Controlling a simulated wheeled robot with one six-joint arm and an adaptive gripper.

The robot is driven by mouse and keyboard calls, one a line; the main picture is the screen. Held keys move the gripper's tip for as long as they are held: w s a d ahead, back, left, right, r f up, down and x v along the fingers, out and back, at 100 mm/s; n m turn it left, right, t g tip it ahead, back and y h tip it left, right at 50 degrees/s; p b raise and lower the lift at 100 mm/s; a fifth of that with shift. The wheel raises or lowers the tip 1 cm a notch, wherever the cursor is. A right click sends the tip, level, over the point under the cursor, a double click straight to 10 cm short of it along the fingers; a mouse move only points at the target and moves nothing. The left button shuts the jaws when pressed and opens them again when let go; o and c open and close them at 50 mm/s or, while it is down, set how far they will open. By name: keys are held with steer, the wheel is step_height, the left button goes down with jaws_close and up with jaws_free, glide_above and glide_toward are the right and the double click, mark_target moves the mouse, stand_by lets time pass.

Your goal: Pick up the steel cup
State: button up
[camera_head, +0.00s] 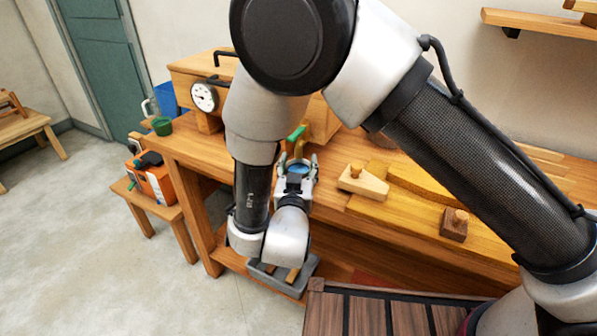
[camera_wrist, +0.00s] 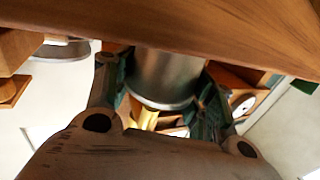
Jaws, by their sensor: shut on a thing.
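The steel cup (camera_wrist: 166,72) is a grey metal cylinder in the middle of the wrist view, with a bright rim ring at its lower end. My gripper (camera_wrist: 158,92) is shut on it, with one dark green finger on each side. The cup's upper part in that view is hidden by a wooden board. In the head view my gripper (camera_head: 298,165) is at the front edge of the workbench, below my arm. A round bluish patch shows between its fingers there; I cannot tell whether it is the cup.
The wooden workbench (camera_head: 187,148) carries a box with a dial gauge (camera_head: 204,97), a green bowl (camera_head: 162,126), a wooden plane (camera_head: 362,182) and a small dark block (camera_head: 454,225). An orange toolbox (camera_head: 153,180) sits on a low stool.

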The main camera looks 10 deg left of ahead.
steer(key=shift+r, duration=0.1)
steer(key=shift+r, duration=0.75)
steer(key=s+d, duration=0.1)
steer(key=s, duration=1.7)
steer(key=shift+f, duration=0.1)
